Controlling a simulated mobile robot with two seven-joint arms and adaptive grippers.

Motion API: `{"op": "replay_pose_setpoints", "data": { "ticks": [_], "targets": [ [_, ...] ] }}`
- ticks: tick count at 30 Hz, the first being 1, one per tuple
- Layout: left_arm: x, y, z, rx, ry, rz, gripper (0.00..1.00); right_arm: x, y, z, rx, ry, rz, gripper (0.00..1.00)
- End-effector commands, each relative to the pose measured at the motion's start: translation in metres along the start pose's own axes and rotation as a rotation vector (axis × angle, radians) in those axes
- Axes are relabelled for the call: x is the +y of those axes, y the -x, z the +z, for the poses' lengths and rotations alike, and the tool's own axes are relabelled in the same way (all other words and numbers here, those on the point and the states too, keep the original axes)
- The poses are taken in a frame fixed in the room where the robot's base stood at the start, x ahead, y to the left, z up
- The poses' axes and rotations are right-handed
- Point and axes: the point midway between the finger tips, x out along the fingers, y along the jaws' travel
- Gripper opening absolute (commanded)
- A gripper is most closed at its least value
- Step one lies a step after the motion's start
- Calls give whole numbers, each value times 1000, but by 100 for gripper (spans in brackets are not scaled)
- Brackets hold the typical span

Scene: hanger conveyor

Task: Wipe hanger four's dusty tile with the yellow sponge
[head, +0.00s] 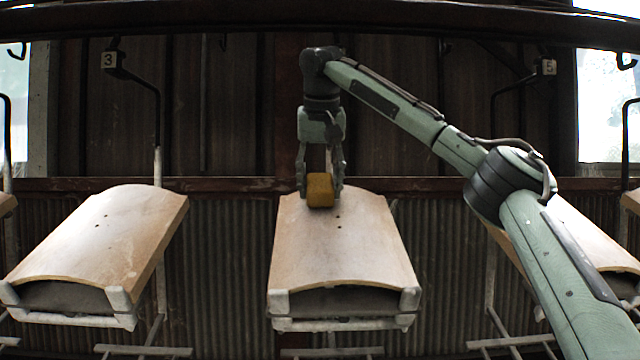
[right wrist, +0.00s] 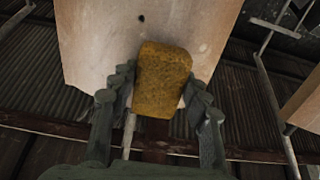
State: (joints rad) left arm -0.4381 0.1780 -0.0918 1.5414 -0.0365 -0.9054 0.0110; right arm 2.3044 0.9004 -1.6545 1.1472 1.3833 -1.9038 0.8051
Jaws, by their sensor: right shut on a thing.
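The yellow sponge (head: 320,190) is held between the fingers of my right gripper (head: 320,180), at the upper end of the middle tile (head: 340,245). In the right wrist view the sponge (right wrist: 162,80) sits between both fingers of the right gripper (right wrist: 160,95), over the edge of the tile (right wrist: 95,45). The sponge looks on or very close to the tile; contact is hard to tell. The curved tile is tan with paler dusty areas and small dark holes, and rests in a pale hanger frame (head: 340,325). Its number tag is hidden. My left gripper is not in view.
A similar tile (head: 100,240) hangs at left under tag 3 (head: 109,60). Another tile (head: 590,240) hangs at right under tag 5 (head: 549,66), partly behind my right arm. A dark overhead rail (head: 200,22) runs across the top. Gaps separate the hangers.

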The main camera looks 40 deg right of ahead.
Motion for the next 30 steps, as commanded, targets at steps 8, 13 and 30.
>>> {"op": "replay_pose_setpoints", "data": {
  "ticks": [8, 13, 30],
  "targets": [
    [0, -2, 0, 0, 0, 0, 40, 0, -6, 0, -1, 0, -1, 23],
    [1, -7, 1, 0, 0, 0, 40, 0, -8, 4, 0, 1, -1, 23],
    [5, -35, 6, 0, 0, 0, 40, 0, -5, 40, -1, 0, 0, 23]
  ]
}}
